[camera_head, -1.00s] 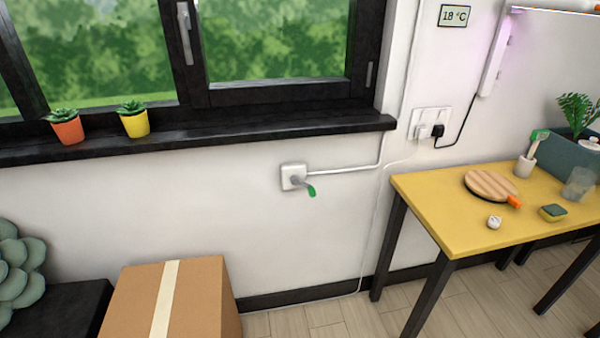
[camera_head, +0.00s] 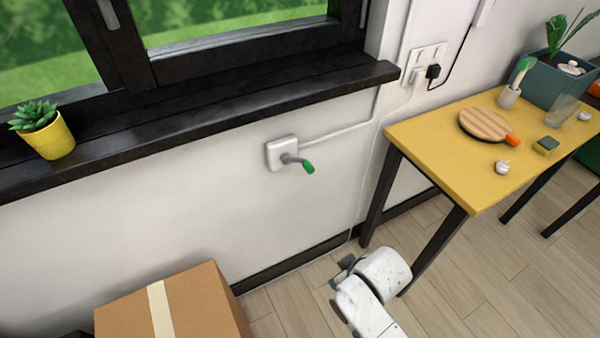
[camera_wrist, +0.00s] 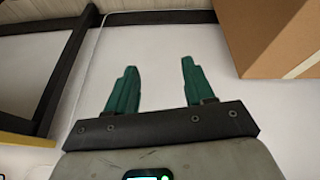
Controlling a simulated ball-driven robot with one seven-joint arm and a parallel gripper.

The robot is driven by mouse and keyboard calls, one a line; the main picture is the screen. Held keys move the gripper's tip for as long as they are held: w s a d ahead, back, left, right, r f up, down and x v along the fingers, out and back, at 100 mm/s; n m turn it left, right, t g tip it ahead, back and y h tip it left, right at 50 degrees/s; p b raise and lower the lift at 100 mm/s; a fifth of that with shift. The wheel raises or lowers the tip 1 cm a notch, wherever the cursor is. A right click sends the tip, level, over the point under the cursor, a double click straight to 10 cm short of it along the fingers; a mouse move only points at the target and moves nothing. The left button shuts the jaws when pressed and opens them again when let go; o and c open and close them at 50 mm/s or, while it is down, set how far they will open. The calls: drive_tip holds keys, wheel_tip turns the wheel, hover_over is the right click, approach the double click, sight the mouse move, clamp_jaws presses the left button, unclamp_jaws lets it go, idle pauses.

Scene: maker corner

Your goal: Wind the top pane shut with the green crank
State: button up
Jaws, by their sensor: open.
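The green crank (camera_head: 308,167) sticks out from a white square wall box (camera_head: 281,153) below the window sill. Its grey arm points right and slightly down, ending in the green grip. My gripper (camera_wrist: 156,82) shows in the wrist view with two green fingers apart and nothing between them. In the head view my white arm is low, near the floor, below and right of the crank and well apart from it. The crank does not show in the wrist view. The top pane is out of view; only the lower part of the window (camera_head: 230,40) shows.
A cardboard box (camera_head: 190,305) stands on the floor at lower left. A yellow table (camera_head: 440,145) with a round board (camera_head: 484,124) and small items stands at right. A yellow plant pot (camera_head: 52,138) sits on the black sill (camera_head: 200,138). The wall around the crank is clear.

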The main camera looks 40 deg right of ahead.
drive_tip(key=w+d+t+h+p, duration=0.25)
drive_tip(key=w+d+t, duration=0.35)
drive_tip(key=w, duration=0.5)
drive_tip(key=n+t+h, duration=0.1)
drive_tip(key=n+t, duration=0.1)
drive_tip(key=t, duration=0.5)
approach(309, 173)
drive_tip(key=b+x, duration=0.1)
drive_tip(key=x, duration=0.9)
drive_tip(key=shift+w+d+f, duration=0.15)
drive_tip(key=shift+w+d, duration=0.05)
drive_tip(key=shift+d, duration=0.05)
drive_tip(key=shift+c, duration=0.5)
drive_tip(key=shift+a, duration=0.1)
clamp_jaws()
